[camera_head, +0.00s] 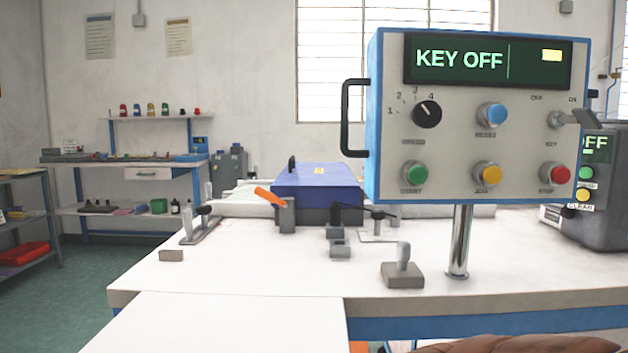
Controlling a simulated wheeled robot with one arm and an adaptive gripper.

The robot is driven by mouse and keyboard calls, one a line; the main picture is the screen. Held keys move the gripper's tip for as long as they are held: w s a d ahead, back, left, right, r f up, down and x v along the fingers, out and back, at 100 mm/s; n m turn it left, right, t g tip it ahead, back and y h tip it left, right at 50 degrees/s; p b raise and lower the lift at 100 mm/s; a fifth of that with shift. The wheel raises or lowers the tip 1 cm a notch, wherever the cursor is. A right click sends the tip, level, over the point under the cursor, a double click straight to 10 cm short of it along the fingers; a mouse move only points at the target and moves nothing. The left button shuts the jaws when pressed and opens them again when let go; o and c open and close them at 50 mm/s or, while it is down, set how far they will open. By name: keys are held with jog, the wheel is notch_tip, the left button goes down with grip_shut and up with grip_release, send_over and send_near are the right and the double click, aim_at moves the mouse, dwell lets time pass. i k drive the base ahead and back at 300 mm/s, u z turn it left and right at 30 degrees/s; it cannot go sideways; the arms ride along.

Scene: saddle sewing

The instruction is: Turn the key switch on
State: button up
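The control panel (463,188) is a blue-edged grey box on a metal post at the right. Its display (487,62) reads "KEY OFF" in light green letters on dark green. The key switch (556,119) is at the panel's upper right, with small labels above it.
The panel has a black dial (427,114), several coloured buttons and a black side handle (347,118). A second machine (598,225) stands behind at the right. The white table (240,262) carries clamps and a blue box (317,190). Something brown (510,345) shows at the bottom right.

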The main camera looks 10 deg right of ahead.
aim_at(585, 116)
jog(key=k, duration=0.5)
jog(key=z, duration=1.2)
jog(key=i, duration=0.65)
jog(key=z, duration=1.45)
jog(key=k, duration=1)
jog(key=u, duration=1.65)
